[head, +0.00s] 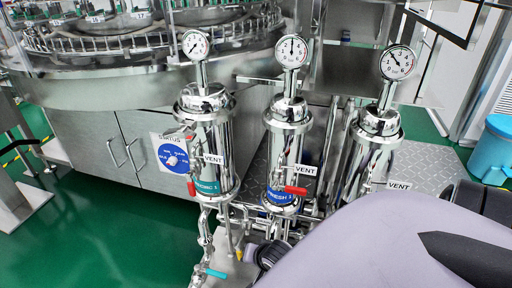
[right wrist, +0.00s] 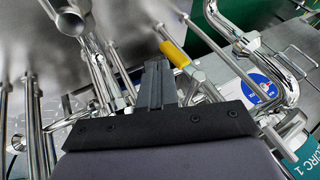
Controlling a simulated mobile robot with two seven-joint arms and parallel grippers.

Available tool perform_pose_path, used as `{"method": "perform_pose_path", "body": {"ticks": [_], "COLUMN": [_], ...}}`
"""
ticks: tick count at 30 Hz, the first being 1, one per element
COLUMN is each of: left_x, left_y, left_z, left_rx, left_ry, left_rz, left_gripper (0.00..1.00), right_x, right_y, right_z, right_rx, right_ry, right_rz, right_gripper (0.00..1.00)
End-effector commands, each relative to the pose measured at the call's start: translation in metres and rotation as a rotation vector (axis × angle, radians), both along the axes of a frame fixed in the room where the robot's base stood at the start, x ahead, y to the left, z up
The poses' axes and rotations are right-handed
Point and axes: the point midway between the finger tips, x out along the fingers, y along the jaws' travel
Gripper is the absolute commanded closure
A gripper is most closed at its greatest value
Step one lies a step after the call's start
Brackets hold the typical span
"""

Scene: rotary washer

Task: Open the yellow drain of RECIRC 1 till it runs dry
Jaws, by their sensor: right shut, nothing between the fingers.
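The RECIRC 1 housing (head: 207,145) is the left one of the steel filter housings, with a teal label and a gauge on top. The yellow drain handle (right wrist: 175,53) is in the right wrist view, slanting on a steel pipe just beyond and right of my fingertips; a small yellow bit of it (head: 239,254) shows low in the head view. My right gripper (right wrist: 156,68) is shut and empty, with a visible gap to the handle. In the head view my right arm covers the lower right. My left gripper is out of view.
The FRESH 1 housing (head: 288,145) and a third housing (head: 373,155) stand to the right. Red vent handles (head: 295,190) and a teal handle (head: 215,273) stick out nearby. Steel pipes crowd around the gripper. Green floor (head: 110,230) is clear at left.

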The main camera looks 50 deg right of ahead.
Motion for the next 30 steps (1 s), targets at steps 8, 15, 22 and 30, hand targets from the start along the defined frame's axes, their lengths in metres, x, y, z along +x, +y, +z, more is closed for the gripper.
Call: {"method": "perform_pose_path", "body": {"ticks": [8,15,22,30], "left_x": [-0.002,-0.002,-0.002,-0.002], "left_y": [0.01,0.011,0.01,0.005], "left_z": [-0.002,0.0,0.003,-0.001], "left_rx": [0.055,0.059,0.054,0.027], "left_ry": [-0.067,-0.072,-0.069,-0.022], "left_rz": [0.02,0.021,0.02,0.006], "left_gripper": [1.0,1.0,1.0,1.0], "right_x": [0.013,0.013,0.015,0.024], "right_y": [-0.003,-0.003,-0.002,0.004], "right_z": [-0.018,-0.018,-0.018,-0.023], "right_rx": [0.0,0.0,0.001,0.003], "right_ry": [-0.001,-0.001,0.0,-0.002], "right_rz": [0.0,0.0,-0.002,0.0], "right_gripper": [1.0,1.0,1.0,1.0]}}
